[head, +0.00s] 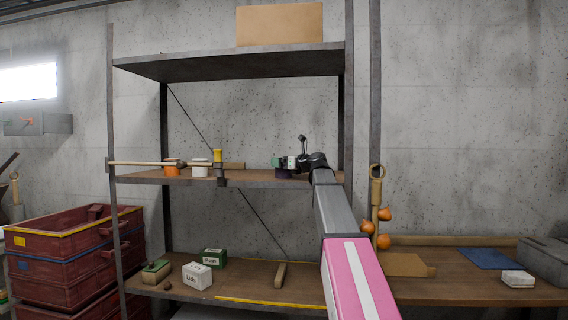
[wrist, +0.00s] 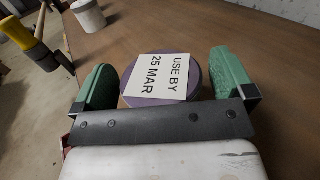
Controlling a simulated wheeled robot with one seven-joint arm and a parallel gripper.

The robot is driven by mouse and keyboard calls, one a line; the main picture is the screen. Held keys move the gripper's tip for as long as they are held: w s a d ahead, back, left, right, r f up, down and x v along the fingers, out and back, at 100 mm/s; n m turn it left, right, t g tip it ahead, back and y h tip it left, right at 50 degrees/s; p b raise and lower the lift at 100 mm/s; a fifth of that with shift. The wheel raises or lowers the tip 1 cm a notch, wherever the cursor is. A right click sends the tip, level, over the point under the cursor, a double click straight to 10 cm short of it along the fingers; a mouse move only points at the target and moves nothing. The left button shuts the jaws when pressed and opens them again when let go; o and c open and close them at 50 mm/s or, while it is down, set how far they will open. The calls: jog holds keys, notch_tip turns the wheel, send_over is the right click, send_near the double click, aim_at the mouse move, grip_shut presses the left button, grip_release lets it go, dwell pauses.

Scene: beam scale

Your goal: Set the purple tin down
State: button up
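The purple tin (wrist: 151,99) shows in the wrist view with a white label reading "USE BY 25 MAR" on its lid. It appears to stand upright on the brown shelf board (wrist: 265,65). My gripper (wrist: 163,62) has its green fingers on either side of the tin, with narrow gaps showing between fingers and tin. In the head view my gripper (head: 288,163) is at the right end of the middle shelf (head: 255,178), and the tin (head: 283,173) is a small dark purple patch beneath it. The tin's near side is hidden by my gripper.
Left on the middle shelf are a white tin (head: 200,168), an orange tin (head: 172,166) and a yellow-ended hammer (head: 218,157) that overhangs the front edge. A box (head: 279,25) sits on the top shelf. An upright post (head: 349,100) stands right of my gripper.

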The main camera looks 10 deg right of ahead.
jog(key=shift+s+d+r, duration=0.1)
jog(key=shift+s, duration=0.05)
jog(key=v, duration=1.1)
jog(key=shift+s+d, duration=0.2)
jog(key=shift+d, duration=0.05)
